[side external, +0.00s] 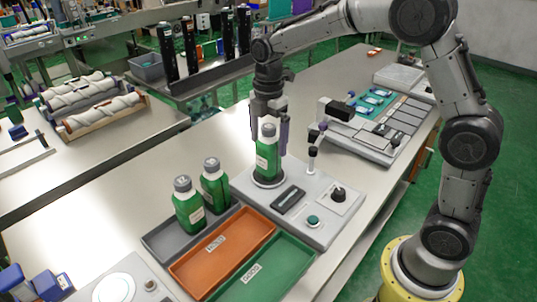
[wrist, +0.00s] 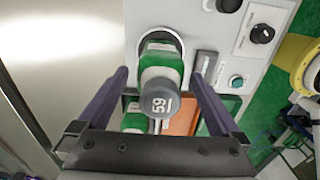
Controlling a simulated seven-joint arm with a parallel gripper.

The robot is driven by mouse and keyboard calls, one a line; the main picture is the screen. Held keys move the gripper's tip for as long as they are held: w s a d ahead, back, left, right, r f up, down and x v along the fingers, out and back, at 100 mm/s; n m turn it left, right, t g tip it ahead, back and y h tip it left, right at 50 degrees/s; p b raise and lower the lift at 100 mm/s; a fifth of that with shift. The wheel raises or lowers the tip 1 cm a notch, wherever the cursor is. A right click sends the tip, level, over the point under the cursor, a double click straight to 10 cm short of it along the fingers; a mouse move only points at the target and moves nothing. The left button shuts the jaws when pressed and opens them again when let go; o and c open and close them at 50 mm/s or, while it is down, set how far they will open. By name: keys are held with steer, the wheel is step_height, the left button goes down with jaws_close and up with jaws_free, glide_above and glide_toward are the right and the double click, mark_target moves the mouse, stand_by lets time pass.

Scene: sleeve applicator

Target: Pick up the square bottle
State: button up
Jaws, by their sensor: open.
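A green bottle (side external: 266,160) with a white label and grey cap stands upright on the round seat of the grey applicator (side external: 242,183). Its body looks flat-sided. My gripper (side external: 269,138) is above and around it, pointing down, with its dark purple fingers open on either side of the bottle's upper part. In the wrist view the bottle (wrist: 161,66) shows its cap, marked 59, between the spread fingers of my gripper (wrist: 159,76), with visible gaps on both sides. The bottle's lower part is partly hidden by its cap there.
Two similar green bottles (side external: 188,205) (side external: 215,187) stand in a grey tray (side external: 160,240) at front left. An orange tray (side external: 205,268) and a green tray (side external: 275,272) lie beside it. The applicator carries a black knob (side external: 338,194) and a small post (side external: 312,155) close to my gripper.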

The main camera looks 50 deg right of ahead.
mark_target(269, 126)
steer(key=shift+c, duration=0.2)
jaws_close()
steer(key=shift+r, duration=0.1)
stand_by(0.4)
steer(key=shift+r, duration=0.6)
step_height(269, 126, up, 2)
steer(key=shift+r, duration=0.2)
steer(key=s+r, duration=0.9)
steer(key=s, duration=0.5)
steer(key=shift+r, duration=0.2)
